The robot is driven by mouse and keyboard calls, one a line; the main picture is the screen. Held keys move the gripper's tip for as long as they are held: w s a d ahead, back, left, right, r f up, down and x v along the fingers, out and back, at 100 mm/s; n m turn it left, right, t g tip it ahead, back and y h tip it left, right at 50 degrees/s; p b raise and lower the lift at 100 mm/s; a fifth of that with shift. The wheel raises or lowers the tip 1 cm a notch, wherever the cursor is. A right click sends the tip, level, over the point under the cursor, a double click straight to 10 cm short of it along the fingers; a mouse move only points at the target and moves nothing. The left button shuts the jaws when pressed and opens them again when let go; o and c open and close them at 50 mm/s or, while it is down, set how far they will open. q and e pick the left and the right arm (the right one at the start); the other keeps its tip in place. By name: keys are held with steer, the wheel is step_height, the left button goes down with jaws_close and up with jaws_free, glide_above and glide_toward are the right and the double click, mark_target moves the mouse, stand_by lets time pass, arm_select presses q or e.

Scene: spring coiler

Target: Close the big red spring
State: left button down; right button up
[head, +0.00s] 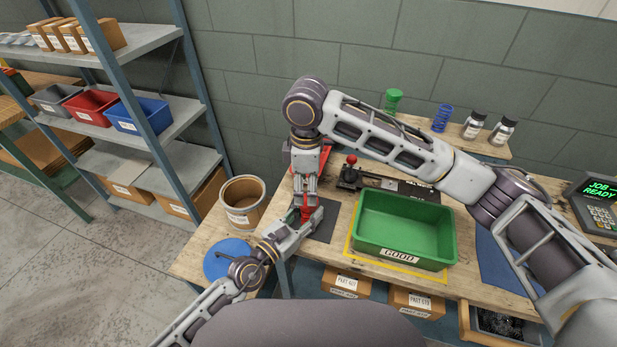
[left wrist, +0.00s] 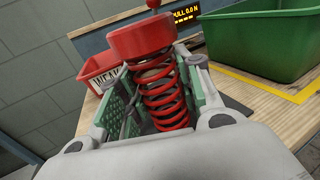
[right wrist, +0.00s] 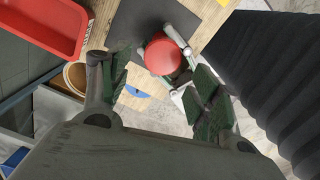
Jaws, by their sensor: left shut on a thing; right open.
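The big red spring (left wrist: 165,98) stands upright between the fingers of my left gripper (left wrist: 160,105) in the left wrist view. A round red cap (left wrist: 142,40) sits on its top; its coils are visibly spaced apart. My left gripper, low in the head view (head: 308,218), is shut on the spring over a dark mat (head: 325,222). My right gripper (head: 304,188) points down from above it. In the right wrist view my right gripper (right wrist: 160,92) is open, with the red cap (right wrist: 162,54) seen between and beyond its fingers. The gripper bodies hide most of the spring in the head view.
A green bin (head: 404,228) marked GOOD stands right of the grippers. A red bin (left wrist: 100,75) is behind them. A lever device (head: 350,175) with a red ball is at the back. A round cardboard tub (head: 242,202) and blue disc (head: 228,258) are to the left.

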mark_target(309, 215)
steer(key=n, duration=0.5)
steer(key=shift+r, duration=0.35)
steer(key=n, duration=0.4)
steer(key=shift+d+r+n, duration=0.1)
steer(key=shift+r+n, duration=0.2)
steer(key=n, duration=0.4)
steer(key=shift+r+n, duration=0.3)
steer(key=shift+n, duration=0.1)
steer(key=n, duration=0.5)
steer(key=shift+d+r, duration=0.15)
steer(key=shift+r, duration=0.15)
steer(key=shift+f, duration=4.05)
steer(key=shift+c, duration=0.5)
